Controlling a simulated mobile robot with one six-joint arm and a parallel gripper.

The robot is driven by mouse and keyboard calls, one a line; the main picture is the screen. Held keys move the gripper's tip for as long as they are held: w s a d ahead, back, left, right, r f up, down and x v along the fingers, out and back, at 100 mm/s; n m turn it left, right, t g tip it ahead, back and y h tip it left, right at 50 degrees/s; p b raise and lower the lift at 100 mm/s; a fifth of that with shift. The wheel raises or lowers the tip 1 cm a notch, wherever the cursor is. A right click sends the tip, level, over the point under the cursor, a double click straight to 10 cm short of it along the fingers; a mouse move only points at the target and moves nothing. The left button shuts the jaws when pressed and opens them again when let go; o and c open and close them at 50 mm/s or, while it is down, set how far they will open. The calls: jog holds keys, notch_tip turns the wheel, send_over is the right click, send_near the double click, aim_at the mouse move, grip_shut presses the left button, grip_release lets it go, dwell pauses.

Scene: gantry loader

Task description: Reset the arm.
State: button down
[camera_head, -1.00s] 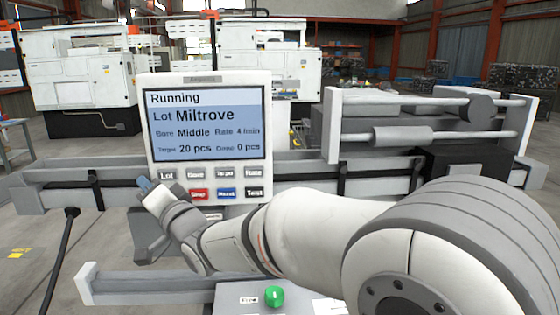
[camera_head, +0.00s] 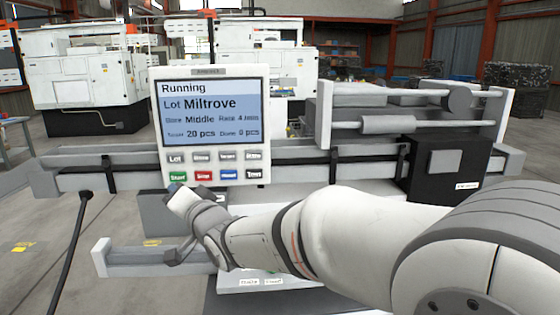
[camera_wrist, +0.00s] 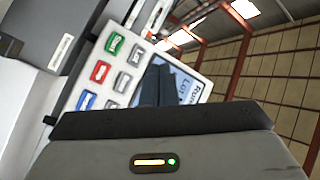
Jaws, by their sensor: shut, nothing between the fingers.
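My gripper (camera_head: 176,190) is shut and empty, just below and in front of the green Start button (camera_head: 178,176) on the control panel (camera_head: 263,130). I cannot tell whether it touches the panel. The screen (camera_head: 212,112) reads Running, Lot Miltrove, Bore Middle, Target 20 pcs, Done 0 pcs. Red Stop (camera_head: 204,176), blue (camera_head: 229,175) and black (camera_head: 254,174) buttons sit beside Start. My arm stretches from the lower right.
The gantry rail (camera_head: 100,177) runs behind the panel. A carriage with rods (camera_head: 410,122) and a black box (camera_head: 450,165) stand at right. A lower grey beam (camera_head: 150,262) lies at front left. White machines (camera_head: 80,70) stand farther back.

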jog(key=s+d+f+g+h+b, duration=0.1)
jog(key=s+d+f+h+b, duration=0.1)
jog(key=d+f+h, duration=0.65)
jog(key=s+d+f+g+h+b, duration=0.1)
jog(key=d+f+g+b, duration=0.15)
jog(key=d+f, duration=0.75)
jog(key=s+d+f+n+g+h+b, duration=0.1)
jog(key=s+d+f+g+b, duration=0.1)
jog(key=s+d, duration=0.7)
jog(key=s+d+f+g+h+b, duration=0.2)
jog(key=s+d+f+g, duration=0.3)
jog(key=s+d, duration=0.4)
jog(key=shift+s+f+n, duration=0.4)
jog(key=shift+s+f, duration=0.2)
jog(key=shift+s, duration=0.5)
